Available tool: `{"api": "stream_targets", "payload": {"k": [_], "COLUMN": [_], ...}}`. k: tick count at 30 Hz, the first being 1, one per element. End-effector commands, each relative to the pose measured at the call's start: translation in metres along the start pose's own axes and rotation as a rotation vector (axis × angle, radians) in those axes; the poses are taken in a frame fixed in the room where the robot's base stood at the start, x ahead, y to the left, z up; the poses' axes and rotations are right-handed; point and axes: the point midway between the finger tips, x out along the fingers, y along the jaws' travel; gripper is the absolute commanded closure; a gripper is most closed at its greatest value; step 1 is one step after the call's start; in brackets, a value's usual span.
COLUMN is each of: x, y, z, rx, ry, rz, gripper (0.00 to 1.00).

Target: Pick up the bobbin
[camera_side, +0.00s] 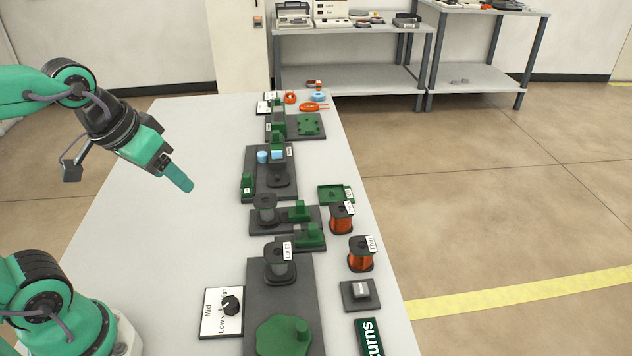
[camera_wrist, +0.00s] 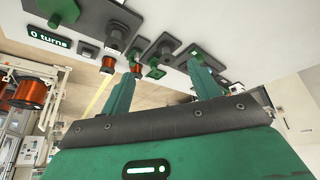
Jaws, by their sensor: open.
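My gripper (camera_side: 186,187) hangs in the air above the bare left part of the table, left of the stations and touching nothing. In the wrist view its two green fingers stand apart with nothing between them (camera_wrist: 163,82). An empty-looking dark bobbin (camera_side: 279,262) with a white label stands upright on the near dark plate. A similar grey-black spool (camera_side: 267,210) stands on the plate behind it. I cannot tell which one the task means. Two copper wire spools (camera_side: 360,254) (camera_side: 341,218) stand to the right of them.
A green knob plate (camera_side: 283,335), a dial box (camera_side: 222,312) and a turns display (camera_side: 371,338) are at the near end. A green tray (camera_side: 335,194) and dark station plates (camera_side: 262,181) line the table's right side. The left tabletop (camera_side: 175,235) is clear.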

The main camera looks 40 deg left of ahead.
Motion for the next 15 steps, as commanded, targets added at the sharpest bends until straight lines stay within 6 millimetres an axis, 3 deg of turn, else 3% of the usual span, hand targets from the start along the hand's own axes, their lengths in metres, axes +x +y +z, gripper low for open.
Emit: {"api": "stream_targets", "payload": {"k": [15], "x": [0.048], "y": [0.002], "z": [-0.065], "rx": [-0.331], "ry": [-0.157], "rz": [-0.044], "gripper": [0.38]}}
